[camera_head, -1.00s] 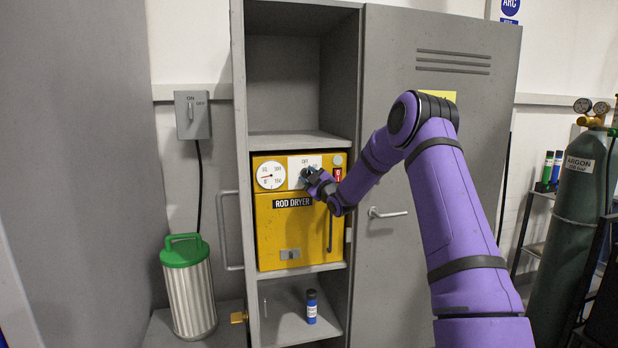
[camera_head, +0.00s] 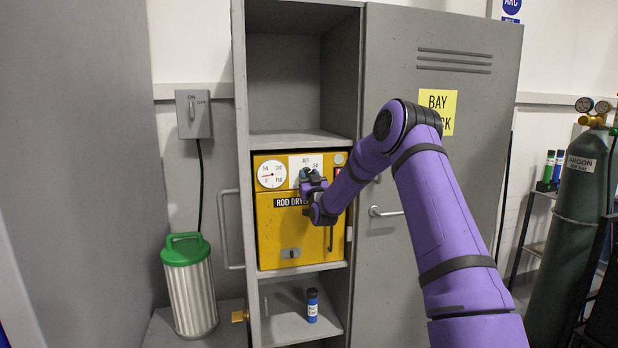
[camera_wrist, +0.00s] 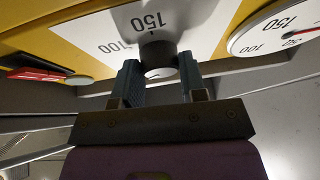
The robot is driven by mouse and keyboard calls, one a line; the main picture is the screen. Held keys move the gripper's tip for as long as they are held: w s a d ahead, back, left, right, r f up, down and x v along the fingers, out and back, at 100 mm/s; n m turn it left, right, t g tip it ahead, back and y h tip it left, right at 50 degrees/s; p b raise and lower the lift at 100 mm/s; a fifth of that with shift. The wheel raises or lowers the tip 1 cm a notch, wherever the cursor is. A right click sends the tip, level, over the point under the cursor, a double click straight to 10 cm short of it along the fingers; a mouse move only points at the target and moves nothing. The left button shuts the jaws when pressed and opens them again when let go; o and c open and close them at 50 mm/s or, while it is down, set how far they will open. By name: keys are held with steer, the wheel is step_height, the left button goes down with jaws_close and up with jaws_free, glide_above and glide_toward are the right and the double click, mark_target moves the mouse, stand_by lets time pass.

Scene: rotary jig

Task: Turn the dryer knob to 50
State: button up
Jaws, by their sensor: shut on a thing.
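The yellow rod dryer (camera_head: 268,230) sits on the middle shelf of a grey cabinet. Its white dial plate (camera_head: 312,160) is at the top centre of its front. In the wrist view the dark knob (camera_wrist: 158,57) sits on the plate, with an upside-down 150 and 100 printed around it. My gripper (camera_head: 308,174) is at the knob, and in the wrist view its two fingers (camera_wrist: 158,80) stand on either side, shut on it. In the head view my gripper mostly hides the knob. I cannot read the knob's setting.
A round gauge (camera_head: 271,174) with a red needle is left of the dial plate. The cabinet door (camera_head: 450,180) is to the right. A blue bottle (camera_head: 312,306) stands on the lower shelf. A green-lidded canister (camera_head: 188,285) stands at the left.

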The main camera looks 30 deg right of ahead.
steer(key=shift+m+h, duration=0.4)
steer(key=shift+m, duration=0.3)
steer(key=o, duration=0.9)
steer(key=shift+s, duration=0.1)
steer(key=v, duration=1)
steer(key=shift+s+a+f, duration=0.15)
steer(key=shift+s+a, duration=0.05)
steer(key=shift+s, duration=0.1)
